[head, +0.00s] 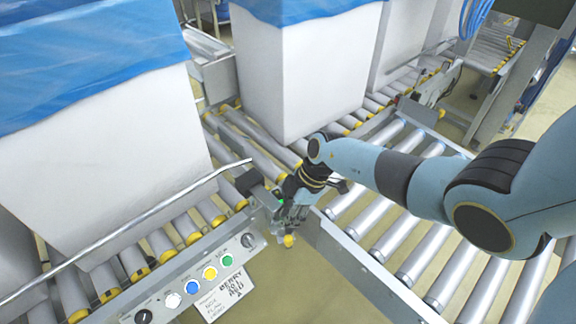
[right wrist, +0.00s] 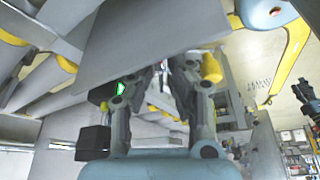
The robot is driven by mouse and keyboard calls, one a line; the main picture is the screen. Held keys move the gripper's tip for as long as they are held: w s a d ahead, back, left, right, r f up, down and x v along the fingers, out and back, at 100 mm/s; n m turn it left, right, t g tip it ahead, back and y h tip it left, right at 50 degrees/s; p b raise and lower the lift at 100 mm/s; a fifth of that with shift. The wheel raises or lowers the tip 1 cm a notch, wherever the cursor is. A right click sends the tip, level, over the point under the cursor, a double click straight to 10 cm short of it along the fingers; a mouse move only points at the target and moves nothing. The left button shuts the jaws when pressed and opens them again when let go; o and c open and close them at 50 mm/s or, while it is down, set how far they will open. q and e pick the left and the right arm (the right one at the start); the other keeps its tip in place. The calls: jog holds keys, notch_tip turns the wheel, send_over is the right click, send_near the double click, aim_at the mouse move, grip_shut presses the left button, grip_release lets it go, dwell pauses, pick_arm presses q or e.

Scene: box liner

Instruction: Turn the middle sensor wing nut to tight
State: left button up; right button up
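My right gripper (head: 290,218) reaches down at the rail corner beside the conveyor, next to a dark sensor body with a small green light (head: 281,202). In the right wrist view, the fingers of my right gripper (right wrist: 163,85) lean toward each other with a narrow gap, their tips close under a grey plate (right wrist: 150,45). The green light (right wrist: 120,88) shows just left of the fingers, and a yellow part (right wrist: 211,68) just right of them. I cannot make out the middle wing nut; the fingers and plate may hide it. My left gripper is not in view.
White boxes (head: 305,75), some with blue liners (head: 95,50), stand on the rollers. A thin metal rod (head: 130,230) crosses left of the gripper. Empty rollers (head: 400,235) lie right.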

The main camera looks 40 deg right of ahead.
jog(key=v, duration=1.2)
dwell(0.4)
